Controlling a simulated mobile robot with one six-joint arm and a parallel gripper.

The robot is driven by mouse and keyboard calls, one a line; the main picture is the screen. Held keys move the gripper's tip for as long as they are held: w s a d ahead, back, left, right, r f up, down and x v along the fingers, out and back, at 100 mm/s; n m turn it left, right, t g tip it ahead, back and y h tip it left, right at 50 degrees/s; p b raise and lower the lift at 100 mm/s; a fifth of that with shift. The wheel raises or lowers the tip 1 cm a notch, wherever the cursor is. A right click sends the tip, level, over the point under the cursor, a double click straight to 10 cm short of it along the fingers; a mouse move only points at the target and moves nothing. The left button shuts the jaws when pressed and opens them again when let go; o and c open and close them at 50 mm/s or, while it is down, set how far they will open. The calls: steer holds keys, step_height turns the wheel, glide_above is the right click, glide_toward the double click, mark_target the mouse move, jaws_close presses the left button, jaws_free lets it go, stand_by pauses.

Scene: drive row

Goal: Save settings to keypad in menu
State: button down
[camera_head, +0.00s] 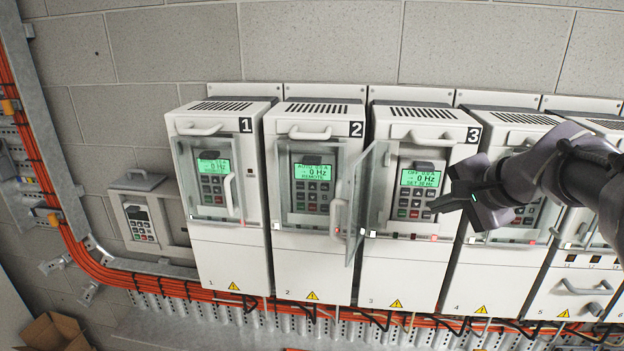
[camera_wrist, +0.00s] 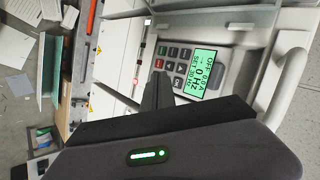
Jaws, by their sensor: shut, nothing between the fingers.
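Drive 3 (camera_head: 398,268) has its clear door (camera_head: 367,200) swung open to the left. Its keypad (camera_head: 414,205) is uncovered, with a lit green display (camera_head: 420,178) reading OFF, 0 Hz and SET 30 Hz. In the wrist view the display (camera_wrist: 200,73) shows sideways, beside the keypad's grey, red and green buttons (camera_wrist: 176,58). My gripper (camera_head: 436,204) is shut and empty, with its tips close to the lower right of the keypad. The tips also show in the wrist view (camera_wrist: 157,84), near the buttons; I cannot tell whether they touch.
Drive 1 (camera_head: 230,265), drive 2 (camera_head: 312,265) and drive 4 (camera_head: 488,275) stand alongside with doors shut. A small keypad box (camera_head: 142,222) is on the wall at left. Orange cables (camera_head: 150,280) run below. The open door stands close to the left of my gripper.

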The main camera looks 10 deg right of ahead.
steer(key=shift+w+d, duration=0.2)
steer(key=shift+w, duration=0.55)
stand_by(1.5)
steer(key=shift+w+d, duration=0.15)
steer(key=shift+w, duration=0.3)
steer(key=shift+w, duration=0.3)
stand_by(0.5)
steer(key=shift+s, duration=0.1)
steer(key=shift+s+b, duration=0.35)
steer(key=shift+s, duration=0.35)
steer(key=shift+w+a, duration=0.1)
steer(key=shift+a, duration=0.1)
